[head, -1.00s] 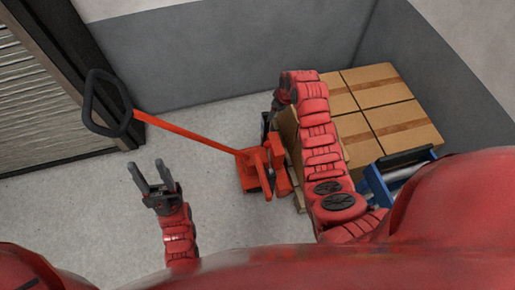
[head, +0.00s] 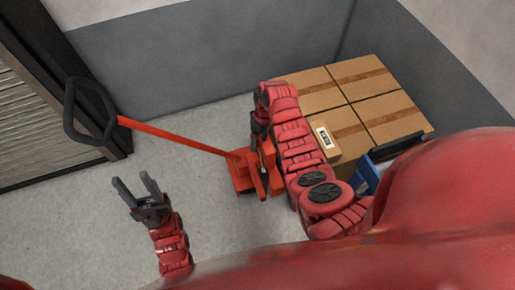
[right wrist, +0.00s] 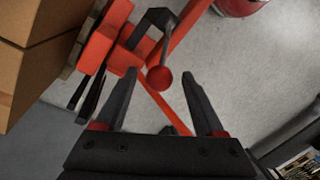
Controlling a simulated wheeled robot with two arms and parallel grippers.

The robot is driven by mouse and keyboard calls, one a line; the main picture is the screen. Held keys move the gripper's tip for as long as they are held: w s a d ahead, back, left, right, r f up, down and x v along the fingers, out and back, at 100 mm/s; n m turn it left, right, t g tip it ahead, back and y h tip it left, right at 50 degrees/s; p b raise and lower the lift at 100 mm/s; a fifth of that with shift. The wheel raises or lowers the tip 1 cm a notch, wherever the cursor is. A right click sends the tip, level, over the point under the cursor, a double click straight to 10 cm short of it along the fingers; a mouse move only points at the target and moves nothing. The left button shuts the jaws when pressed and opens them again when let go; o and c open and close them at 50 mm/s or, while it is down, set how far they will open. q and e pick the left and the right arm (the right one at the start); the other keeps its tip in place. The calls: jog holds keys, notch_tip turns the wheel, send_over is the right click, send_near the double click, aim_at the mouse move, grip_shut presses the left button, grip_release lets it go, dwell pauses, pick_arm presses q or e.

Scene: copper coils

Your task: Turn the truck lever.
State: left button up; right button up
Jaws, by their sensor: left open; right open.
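The orange-red pallet truck (head: 243,178) stands on the floor, its long bar rising left to a black loop handle (head: 68,112). In the right wrist view the truck lever is a grey rod with a red ball knob (right wrist: 159,80). The knob appears between the open fingers of my right gripper (right wrist: 158,74), near the tips; contact cannot be told. In the head view my right gripper (head: 262,150) points down at the truck body, partly hidden by my arm. My left gripper (head: 136,184) is open and empty over bare floor.
Cardboard boxes (head: 385,105) are stacked right of the truck, seen also at the left of the right wrist view (right wrist: 30,60). A blue frame (head: 366,176) is at the right. Grey walls are behind, a slatted shutter (head: 25,125) at left. Floor at left is clear.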

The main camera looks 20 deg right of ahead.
jog(key=shift+s+a+f, duration=0.1)
jog(key=shift+a+f, duration=0.05)
jog(key=shift+f, duration=0.7)
jog(key=shift+s+a+f, duration=0.1)
jog(key=shift+f, duration=0.75)
jog(key=shift+s+a+f, duration=0.1)
jog(key=shift+a+f, duration=0.05)
jog(key=shift+f, duration=0.7)
grip_shut()
